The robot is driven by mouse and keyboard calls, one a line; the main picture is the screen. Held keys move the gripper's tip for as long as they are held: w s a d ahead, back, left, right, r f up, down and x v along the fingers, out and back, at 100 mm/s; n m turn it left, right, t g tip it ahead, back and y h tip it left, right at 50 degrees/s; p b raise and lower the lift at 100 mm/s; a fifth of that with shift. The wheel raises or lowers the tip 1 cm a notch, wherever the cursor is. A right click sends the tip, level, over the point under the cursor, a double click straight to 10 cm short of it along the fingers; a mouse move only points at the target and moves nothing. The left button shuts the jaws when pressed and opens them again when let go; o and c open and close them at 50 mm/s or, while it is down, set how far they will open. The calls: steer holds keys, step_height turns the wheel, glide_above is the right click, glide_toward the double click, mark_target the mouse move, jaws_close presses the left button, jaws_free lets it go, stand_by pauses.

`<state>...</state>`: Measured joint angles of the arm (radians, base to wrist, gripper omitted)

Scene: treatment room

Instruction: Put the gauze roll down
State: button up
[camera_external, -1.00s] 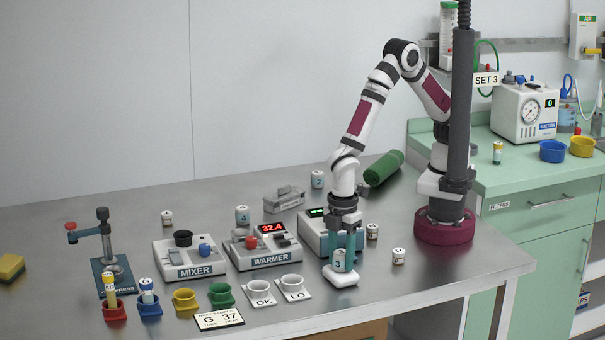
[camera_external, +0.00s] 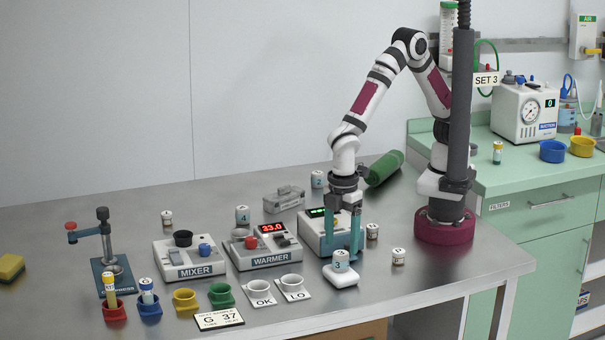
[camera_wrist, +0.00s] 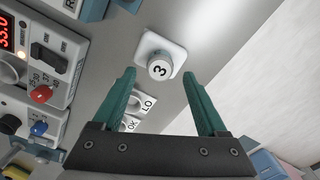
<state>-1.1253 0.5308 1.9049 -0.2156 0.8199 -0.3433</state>
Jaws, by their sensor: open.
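The gauze roll, a short white cylinder marked 3 (camera_external: 341,261), stands upright on a white square pad (camera_external: 341,278) near the table's front edge. In the wrist view my gripper (camera_wrist: 159,75) has one finger to each side of the roll, with visible gaps and nothing held.
The OK dish (camera_external: 261,287) and LO dish (camera_external: 291,283) are left of the pad. The warmer (camera_external: 262,258) reads 33.0, with the mixer (camera_external: 190,262) further left. Bare table lies at front right.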

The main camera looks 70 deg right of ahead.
mark_target(341, 253)
step_height(341, 253, up, 7)
steer(key=w+d+r+m, duration=0.4)
steer(key=w+d+m, duration=0.1)
steer(key=d, duration=0.6)
steer(key=s+d+r+m+y, duration=0.1)
steer(key=s+d+m, duration=0.3)
steer(key=d+m, duration=0.3)
steer(key=s+d+r+m, duration=0.1)
steer(key=s+d+m, duration=0.3)
steer(key=d+m, duration=0.4)
steer(key=d, duration=0.5)
steer(key=shift+s+r+y, duration=0.15)
steer(key=shift+s+y, duration=0.2)
steer(key=shift+y, duration=0.05)
